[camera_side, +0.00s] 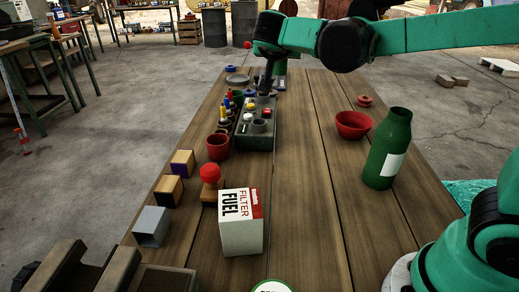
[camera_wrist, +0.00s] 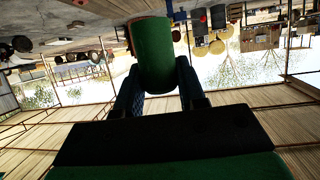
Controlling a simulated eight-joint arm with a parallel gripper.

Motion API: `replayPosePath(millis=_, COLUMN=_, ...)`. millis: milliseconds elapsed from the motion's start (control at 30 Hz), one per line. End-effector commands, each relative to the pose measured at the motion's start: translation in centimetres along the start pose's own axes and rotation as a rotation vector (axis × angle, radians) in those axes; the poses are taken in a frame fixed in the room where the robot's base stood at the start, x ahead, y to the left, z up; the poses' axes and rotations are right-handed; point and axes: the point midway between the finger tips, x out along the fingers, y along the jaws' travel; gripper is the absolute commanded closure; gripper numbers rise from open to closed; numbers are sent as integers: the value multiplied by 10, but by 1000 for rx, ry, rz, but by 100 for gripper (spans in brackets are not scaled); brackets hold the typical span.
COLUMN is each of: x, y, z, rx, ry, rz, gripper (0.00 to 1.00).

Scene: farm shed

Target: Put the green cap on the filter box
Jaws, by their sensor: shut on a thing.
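The filter box (camera_side: 241,222), white with a red patch and the words FUEL FILTER, stands upright near the front of the table in the side view. Its top shows nothing on it. My gripper (camera_wrist: 155,82) is shut on a green cylindrical piece, which looks like the green cap (camera_wrist: 154,52), with a reddish edge at its far end. In the side view my wrist is above the far part of the table, well beyond the filter box; the held cap cannot be made out clearly there.
A dark green control box (camera_side: 243,138) lies along the table's left side. A tall green bottle (camera_side: 389,150) and a red bowl (camera_side: 353,125) stand at right. A red cup (camera_side: 218,147), a red ball (camera_side: 210,173) and small blocks stand left. The middle planks are clear.

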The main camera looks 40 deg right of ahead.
Motion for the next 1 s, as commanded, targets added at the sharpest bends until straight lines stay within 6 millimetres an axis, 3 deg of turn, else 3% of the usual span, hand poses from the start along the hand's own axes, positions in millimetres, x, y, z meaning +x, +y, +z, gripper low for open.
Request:
replayPosePath(millis=33, x=-30, y=-14, z=1, rx=-37, ry=-1, rz=-89, gripper=100)
replayPosePath(millis=200, x=-122, y=-41, z=7, rx=-156, ry=-3, rz=-374, gripper=100)
replayPosePath(millis=300, x=-165, y=-43, z=13, rx=-216, ry=-2, rz=-515, gripper=100)
replayPosePath(millis=433, x=-204, y=-40, z=20, rx=-270, ry=-2, rz=-649, gripper=100)
replayPosePath(millis=633, x=-225, y=-36, z=29, rx=-307, ry=0, rz=-736, gripper=100)
replayPosePath(millis=1000, x=-198, y=-36, z=98, rx=-308, ry=0, rz=-740, gripper=100)
